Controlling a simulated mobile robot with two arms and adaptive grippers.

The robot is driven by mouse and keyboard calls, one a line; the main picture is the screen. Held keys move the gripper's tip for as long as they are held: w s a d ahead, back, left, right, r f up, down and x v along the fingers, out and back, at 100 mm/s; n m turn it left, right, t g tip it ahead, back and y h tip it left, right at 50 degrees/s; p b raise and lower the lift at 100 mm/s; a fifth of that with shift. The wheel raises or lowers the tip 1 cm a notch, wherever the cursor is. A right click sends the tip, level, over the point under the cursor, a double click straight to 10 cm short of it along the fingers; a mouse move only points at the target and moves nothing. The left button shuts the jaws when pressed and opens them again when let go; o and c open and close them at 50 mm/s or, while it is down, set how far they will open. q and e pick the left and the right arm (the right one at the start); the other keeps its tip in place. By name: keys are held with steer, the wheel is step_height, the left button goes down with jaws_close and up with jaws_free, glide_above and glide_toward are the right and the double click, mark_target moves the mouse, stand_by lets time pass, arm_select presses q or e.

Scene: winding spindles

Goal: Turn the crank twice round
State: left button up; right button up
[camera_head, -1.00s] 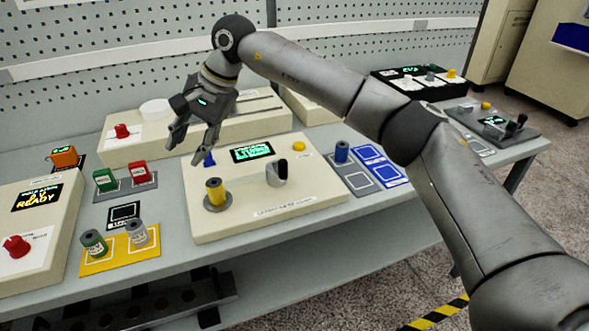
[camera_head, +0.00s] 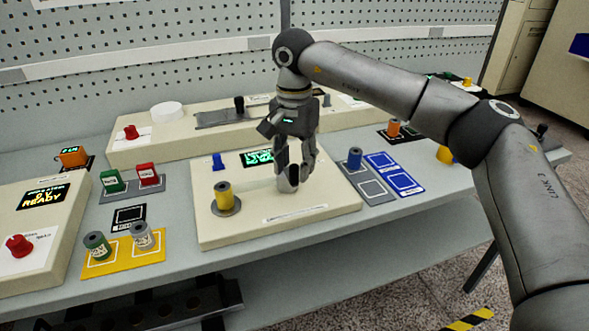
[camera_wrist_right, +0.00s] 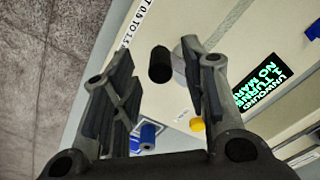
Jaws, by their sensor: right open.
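The crank (camera_head: 287,184) is a grey disc with a dark knob on the cream panel (camera_head: 225,232); in the head view my gripper covers much of it. My right gripper (camera_head: 293,160) is open and points down over it. In the right wrist view the black knob (camera_wrist_right: 160,64) shows in the gap between the open fingers (camera_wrist_right: 158,85), with the grey disc partly hidden behind one finger. I cannot tell whether the fingers touch the knob. A lit green display (camera_wrist_right: 262,85) shows small text. My left gripper is not in view.
A yellow spool (camera_head: 224,195) stands on a grey disc left of the crank. A blue peg (camera_head: 218,161) is behind it. A blue spool (camera_head: 354,158) stands right of the panel. Grey and green spools sit on a yellow mat (camera_head: 150,257) at left.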

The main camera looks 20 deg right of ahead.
steer(key=shift+f, duration=1.1)
jaws_close()
steer(key=shift+a, duration=0.15)
